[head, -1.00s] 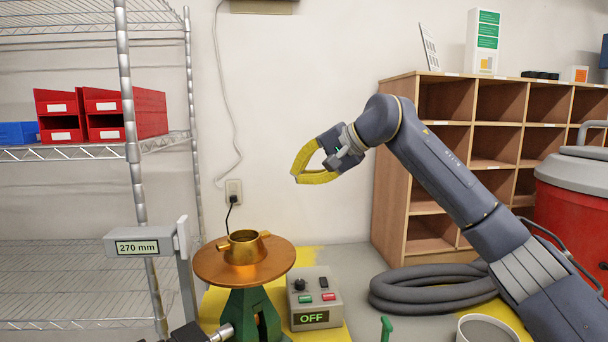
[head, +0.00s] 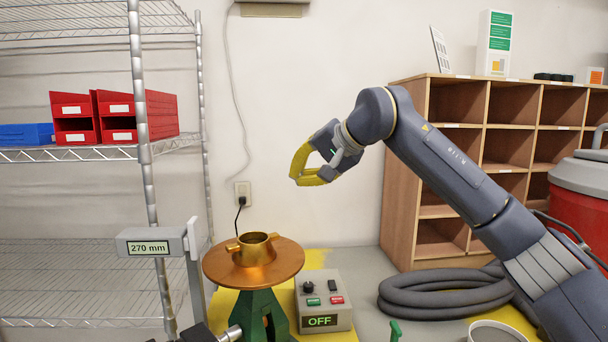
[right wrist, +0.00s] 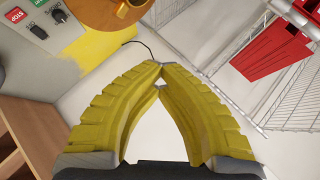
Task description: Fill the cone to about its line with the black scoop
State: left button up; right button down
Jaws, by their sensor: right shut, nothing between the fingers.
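The cone appears to be the short brass mould (head: 252,250) with side lugs, standing upright on a round copper-coloured plate (head: 222,268) on a green stand. Its inside and any fill line cannot be made out. In the right wrist view the cone (right wrist: 133,6) is cut off at the top edge. My right gripper (head: 294,179) has yellow fingers; it is raised in front of the wall, above and right of the cone. Its fingertips (right wrist: 160,78) meet with nothing between them. I see no black scoop.
A control box (head: 323,298) reading OFF stands right of the plate. A 270 mm display (head: 148,247) is at its left. A light round container (head: 497,332), a green handle-like piece (head: 396,330) and a coiled grey hose (head: 440,293) lie lower right. Wire shelves stand left.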

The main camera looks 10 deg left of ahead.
jog(key=s+a+n+t+h, duration=0.2)
jog(key=s+a+n+t, duration=0.1)
jog(key=s+a, duration=0.2)
jog(key=shift+s+f, duration=0.15)
jog(key=shift+s, duration=0.6)
dwell(1.2)
jog(key=shift+s+a+t+h, duration=0.1)
jog(key=shift+s+t+h, duration=0.05)
jog(key=shift+t+h, duration=0.15)
jog(key=shift+f, duration=0.1)
dwell(0.4)
